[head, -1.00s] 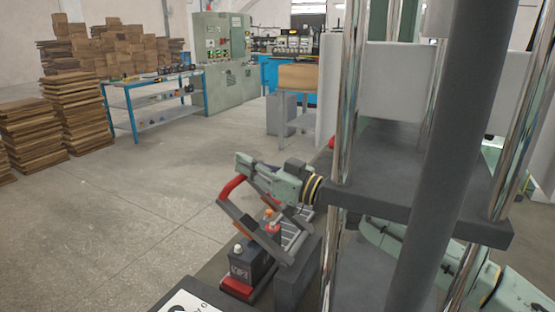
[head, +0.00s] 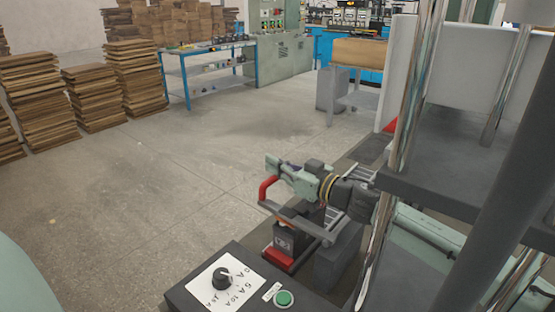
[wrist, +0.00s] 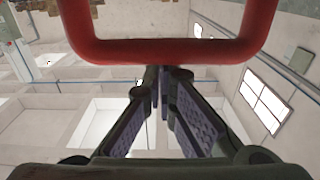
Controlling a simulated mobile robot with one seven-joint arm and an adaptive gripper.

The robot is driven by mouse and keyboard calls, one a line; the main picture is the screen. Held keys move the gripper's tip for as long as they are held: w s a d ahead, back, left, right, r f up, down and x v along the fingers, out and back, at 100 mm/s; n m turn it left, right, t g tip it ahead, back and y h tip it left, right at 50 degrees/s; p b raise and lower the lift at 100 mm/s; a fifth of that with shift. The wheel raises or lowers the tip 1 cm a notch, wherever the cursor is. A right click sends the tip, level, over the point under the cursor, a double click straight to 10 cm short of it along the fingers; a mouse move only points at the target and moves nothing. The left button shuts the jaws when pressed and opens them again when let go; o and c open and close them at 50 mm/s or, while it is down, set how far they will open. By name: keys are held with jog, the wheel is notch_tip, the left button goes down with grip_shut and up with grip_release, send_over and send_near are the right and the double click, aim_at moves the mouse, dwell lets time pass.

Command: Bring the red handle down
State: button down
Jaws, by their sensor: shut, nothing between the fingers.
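The red handle (head: 267,188) is a U-shaped grip on grey arms, slanting up to the left above a dark battery (head: 287,240) with a red base. In the wrist view the red handle (wrist: 165,50) spans the top, just past my fingertips. My gripper (head: 273,165) is at the red handle, a little above it in the head view. Its fingers are together with nothing between them, as the wrist view (wrist: 160,78) shows. Whether the fingers touch the handle cannot be told.
A dark panel with a dial (head: 221,279) and a green button (head: 284,298) is at the front. Stacked boards (head: 40,105) and a blue-framed workbench (head: 210,72) stand at the back. Open floor lies to the left.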

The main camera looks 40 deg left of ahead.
jog(key=shift+d, duration=0.1)
dwell(0.3)
jog(key=d, duration=1.1)
jog(key=shift+d+f, duration=0.15)
jog(key=shift+d, duration=0.25)
jog(key=shift+w, duration=0.1)
